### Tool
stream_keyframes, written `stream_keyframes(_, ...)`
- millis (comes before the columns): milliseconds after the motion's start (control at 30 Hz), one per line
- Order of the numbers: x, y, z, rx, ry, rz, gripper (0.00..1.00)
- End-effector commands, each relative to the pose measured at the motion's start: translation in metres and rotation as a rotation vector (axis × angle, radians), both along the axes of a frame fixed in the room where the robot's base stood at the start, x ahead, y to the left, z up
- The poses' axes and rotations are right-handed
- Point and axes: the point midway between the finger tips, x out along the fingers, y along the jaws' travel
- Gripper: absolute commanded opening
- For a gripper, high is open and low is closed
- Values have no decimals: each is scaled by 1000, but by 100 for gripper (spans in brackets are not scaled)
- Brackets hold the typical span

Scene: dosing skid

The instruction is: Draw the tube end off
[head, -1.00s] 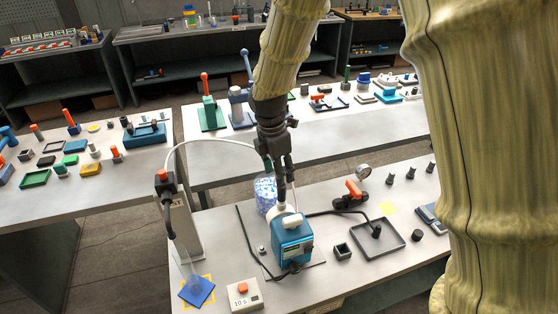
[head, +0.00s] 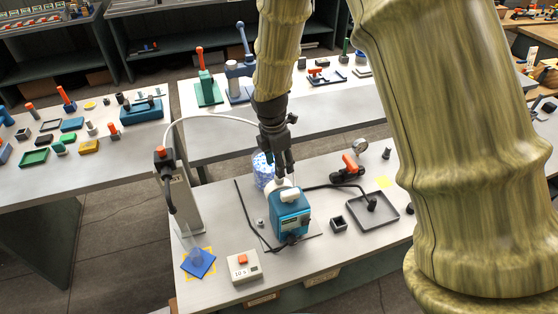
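My gripper (head: 284,172) points down at the top of a blue dosing pump (head: 292,218) with a white cap (head: 289,194). Its fingertips overlap the pump's white top in the picture; contact and finger spread are too small to tell. A white tube (head: 216,118) arches from the grey column toward the pump, and its far end is hidden behind my gripper. A black tube (head: 335,186) runs right from behind the pump to a dark end piece (head: 371,203) in a shallow grey tray (head: 392,220).
A grey column (head: 182,200) with an orange button stands left of the pump. Bare bench lies front right.

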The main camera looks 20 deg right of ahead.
Motion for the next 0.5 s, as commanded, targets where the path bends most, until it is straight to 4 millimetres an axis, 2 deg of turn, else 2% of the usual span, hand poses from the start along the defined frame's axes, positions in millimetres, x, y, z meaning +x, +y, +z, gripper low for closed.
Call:
stream_keyframes(33, 0, 0, 0, 0, 0, 0, 39)
stream_keyframes(233, 0, 0, 0, 0, 0, 0, 2)
stream_keyframes(500, 0, 0, 4, 0, 0, 0, 0)
